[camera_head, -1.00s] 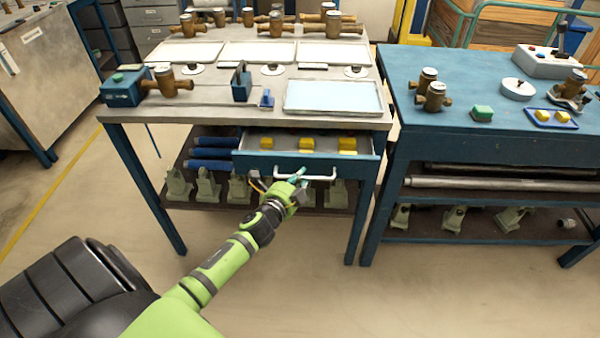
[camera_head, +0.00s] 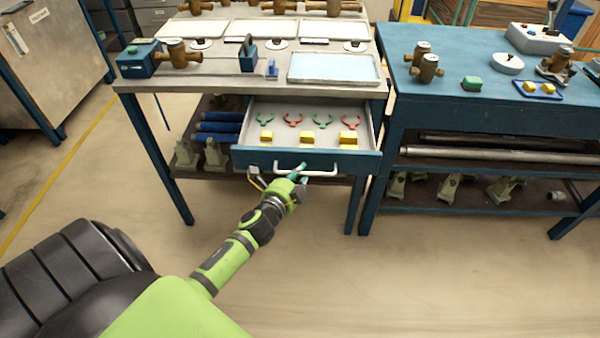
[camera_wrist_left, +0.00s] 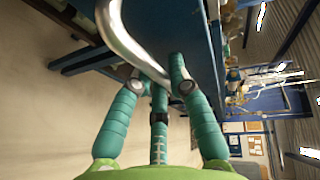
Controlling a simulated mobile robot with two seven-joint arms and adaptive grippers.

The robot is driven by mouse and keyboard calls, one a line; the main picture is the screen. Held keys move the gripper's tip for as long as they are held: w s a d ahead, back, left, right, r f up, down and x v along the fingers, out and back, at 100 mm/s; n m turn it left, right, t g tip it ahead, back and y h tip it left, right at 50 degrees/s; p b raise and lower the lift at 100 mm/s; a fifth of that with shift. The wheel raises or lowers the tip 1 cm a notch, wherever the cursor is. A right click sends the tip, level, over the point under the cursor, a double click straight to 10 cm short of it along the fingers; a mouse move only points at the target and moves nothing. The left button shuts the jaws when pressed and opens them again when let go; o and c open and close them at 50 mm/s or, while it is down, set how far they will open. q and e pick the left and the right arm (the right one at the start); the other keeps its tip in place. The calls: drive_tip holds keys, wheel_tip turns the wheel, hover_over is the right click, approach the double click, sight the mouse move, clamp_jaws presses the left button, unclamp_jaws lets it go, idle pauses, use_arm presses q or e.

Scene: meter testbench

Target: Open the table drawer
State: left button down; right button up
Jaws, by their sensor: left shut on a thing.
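The table drawer (camera_head: 240,158) with a blue front stands pulled out from under the grey table top (camera_head: 210,72). Its light handle (camera_head: 322,173) shows on the front. Inside lie several yellow blocks (camera_head: 348,137) and several red and green Y-shaped pieces (camera_head: 294,120). In the left wrist view my teal fingers (camera_wrist_left: 160,85) close around the curved metal handle (camera_wrist_left: 125,40). My right gripper is not in view.
A second blue table (camera_head: 440,75) stands close on the right, with brass meters, a green block and a grey control box on top. Pipes and grey-green castings lie on the lower shelves. The floor (camera_head: 400,270) in front is clear.

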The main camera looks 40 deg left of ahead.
use_arm(q)
drive_tip(key=c, duration=1.2)
unclamp_jaws()
drive_tip(key=shift+o, duration=0.2)
drive_tip(key=v, duration=1.2)
